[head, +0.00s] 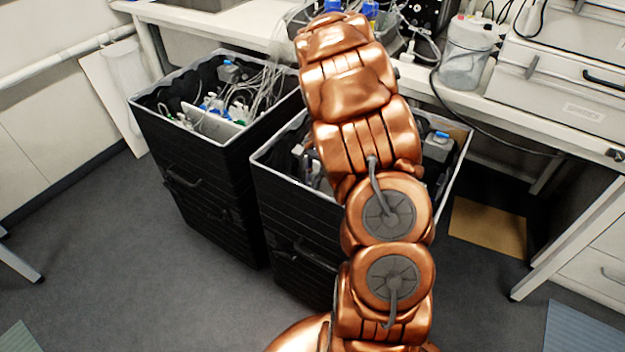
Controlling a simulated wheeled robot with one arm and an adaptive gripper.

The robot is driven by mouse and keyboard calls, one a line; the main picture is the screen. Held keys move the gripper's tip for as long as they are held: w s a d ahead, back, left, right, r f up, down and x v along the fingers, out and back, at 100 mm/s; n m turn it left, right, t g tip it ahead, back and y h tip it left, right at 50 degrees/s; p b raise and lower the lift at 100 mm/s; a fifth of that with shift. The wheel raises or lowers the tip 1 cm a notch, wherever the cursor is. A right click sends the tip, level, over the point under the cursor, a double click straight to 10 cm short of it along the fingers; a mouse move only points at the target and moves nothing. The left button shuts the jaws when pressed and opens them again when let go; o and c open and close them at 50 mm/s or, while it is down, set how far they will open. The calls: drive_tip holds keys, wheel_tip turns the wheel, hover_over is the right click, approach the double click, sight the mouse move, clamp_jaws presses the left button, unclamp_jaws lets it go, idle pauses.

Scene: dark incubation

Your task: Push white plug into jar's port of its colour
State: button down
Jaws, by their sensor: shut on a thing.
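A translucent jar (464,66) with a pale lid (472,33) stands on the white bench at the upper right. Small coloured fittings sit on its lid, one of them reddish, but they are too small to tell ports from plugs. I cannot make out the white plug. My copper-coloured arm rises through the middle of the view, and its far end lies left of the jar. My gripper does not show; the arm hides what is behind it.
Two black bins (200,150) (282,205) with tubing and bottles stand below the bench (205,22). A white case (565,85) is right of the jar. A dark hose (480,133) hangs below the bench edge.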

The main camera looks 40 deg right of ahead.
drive_tip(key=shift+r, duration=0.2)
drive_tip(key=shift+r+p, duration=0.4)
drive_tip(key=shift+r, duration=0.45)
idle(0.4)
